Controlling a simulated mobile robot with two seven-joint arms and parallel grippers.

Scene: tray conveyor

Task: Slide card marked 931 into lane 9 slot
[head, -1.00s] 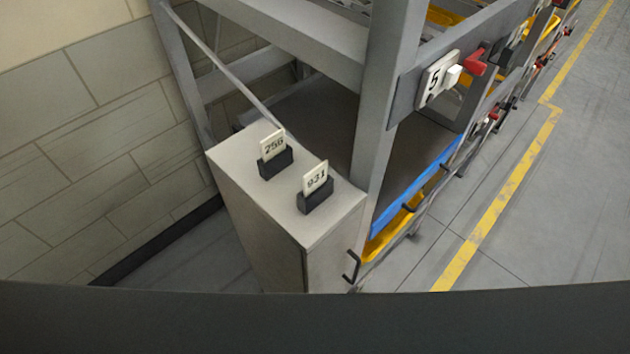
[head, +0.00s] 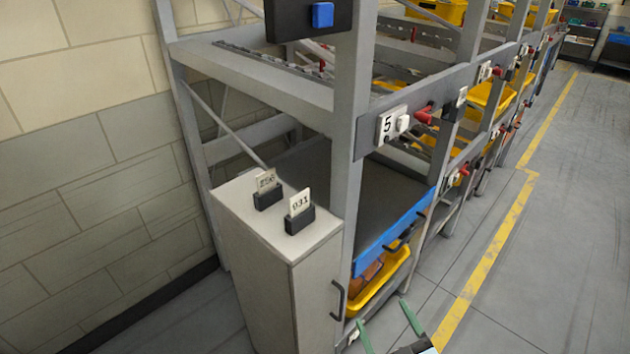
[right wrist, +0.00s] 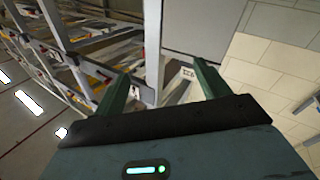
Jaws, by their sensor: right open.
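The white card marked 931 (head: 299,203) stands upright in a black holder (head: 300,223) on top of the pale cabinet (head: 265,228). My right gripper (head: 382,311), with green fingers, is at the bottom of the head view, low and to the right of the cabinet. It is open and empty, well apart from the card. Its fingers also show in the right wrist view (right wrist: 163,70). I cannot make out a lane 9 slot; the readable lane plate is marked 5 (head: 387,125). My left gripper is not in view.
A second card, 256 (head: 265,180), stands in its own holder behind. The grey rack (head: 352,150) rises beside the cabinet, with a blue-edged shelf (head: 395,232) and yellow bins (head: 380,284). A block wall is at left. The floor at right is clear, with a yellow line (head: 495,245).

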